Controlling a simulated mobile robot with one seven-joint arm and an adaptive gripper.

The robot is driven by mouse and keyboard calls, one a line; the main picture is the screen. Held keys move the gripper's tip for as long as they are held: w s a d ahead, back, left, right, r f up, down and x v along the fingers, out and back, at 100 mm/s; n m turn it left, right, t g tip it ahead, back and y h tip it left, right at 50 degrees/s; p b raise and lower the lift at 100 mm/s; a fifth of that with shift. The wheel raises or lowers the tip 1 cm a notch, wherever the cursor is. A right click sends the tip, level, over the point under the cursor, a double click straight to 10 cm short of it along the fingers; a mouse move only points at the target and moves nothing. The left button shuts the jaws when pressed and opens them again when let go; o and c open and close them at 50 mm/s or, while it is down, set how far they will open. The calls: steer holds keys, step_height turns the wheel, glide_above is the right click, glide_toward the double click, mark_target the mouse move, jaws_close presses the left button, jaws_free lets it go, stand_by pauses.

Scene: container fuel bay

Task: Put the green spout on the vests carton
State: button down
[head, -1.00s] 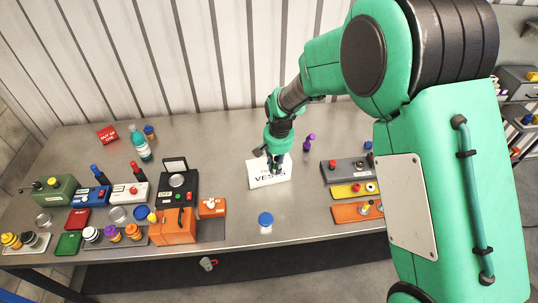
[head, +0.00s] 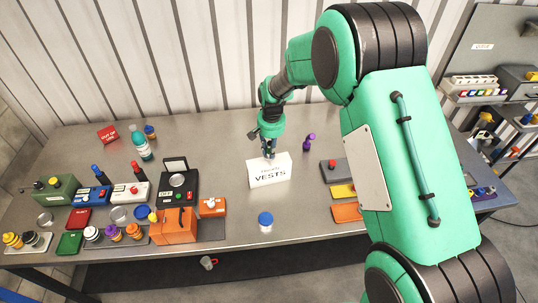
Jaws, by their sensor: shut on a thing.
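The vests carton (head: 270,177) is a white box lettered "VESTS" that stands upright near the middle of the table in the head view. My gripper (head: 269,153) points down at the carton's top edge. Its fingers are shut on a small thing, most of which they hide. I see no green spout standing loose on the table, and it seems to be what the fingers hold. I cannot tell whether the held thing touches the carton.
A purple spout-like piece (head: 309,141) stands right of the carton. A blue-capped jar (head: 265,221) stands in front. Bare table surrounds the carton.

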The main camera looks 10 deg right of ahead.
steer(key=shift+w, duration=0.5)
steer(key=shift+f, duration=1.75)
steer(key=shift+f, duration=0.15)
steer(key=c, duration=1.6)
jaws_free()
steer(key=r, duration=0.7)
steer(key=s+r, duration=0.1)
steer(key=r, duration=0.2)
steer(key=shift+r, duration=0.25)
steer(key=shift+d+r, duration=0.1)
steer(key=shift+r, duration=0.75)
